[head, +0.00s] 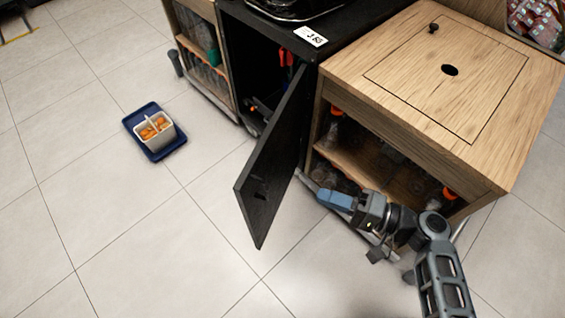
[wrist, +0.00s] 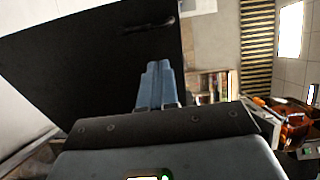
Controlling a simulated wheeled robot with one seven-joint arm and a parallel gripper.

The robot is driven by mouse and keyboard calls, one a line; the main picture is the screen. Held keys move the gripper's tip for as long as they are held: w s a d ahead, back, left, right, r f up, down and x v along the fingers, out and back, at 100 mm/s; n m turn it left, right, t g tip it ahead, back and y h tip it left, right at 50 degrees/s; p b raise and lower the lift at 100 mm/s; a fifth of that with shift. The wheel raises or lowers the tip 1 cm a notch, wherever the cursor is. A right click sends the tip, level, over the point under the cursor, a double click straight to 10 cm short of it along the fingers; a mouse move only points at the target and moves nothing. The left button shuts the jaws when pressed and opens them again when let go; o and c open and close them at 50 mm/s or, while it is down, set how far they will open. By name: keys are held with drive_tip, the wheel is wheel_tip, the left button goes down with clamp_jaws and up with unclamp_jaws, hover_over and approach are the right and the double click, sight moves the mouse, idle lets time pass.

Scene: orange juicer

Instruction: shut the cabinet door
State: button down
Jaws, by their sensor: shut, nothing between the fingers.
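The black cabinet door (head: 272,160) stands wide open in the head view, swung out from the black cabinet (head: 262,62) over the floor. A small dark handle or latch shows low on its face. My gripper (head: 322,197) is shut and empty, to the right of the door and in front of the wooden cabinet. In the wrist view the door (wrist: 100,55) fills the upper left, with its handle (wrist: 150,24) near the top. The shut blue-grey fingers (wrist: 158,72) overlap the door's lower right edge in that picture. I cannot tell whether they touch it.
A wooden cabinet (head: 440,75) with open shelves of bottles stands close on the right of the door. A blue tray (head: 172,148) with a bin of oranges (head: 154,128) lies on the floor at left.

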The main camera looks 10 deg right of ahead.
approach(257, 168)
drive_tip(key=x, duration=0.6)
drive_tip(key=shift+w+a+r+p, duration=0.1)
drive_tip(key=shift+w+a+p, duration=0.15)
drive_tip(key=shift+a+p, duration=0.1)
drive_tip(key=shift+a, duration=0.15)
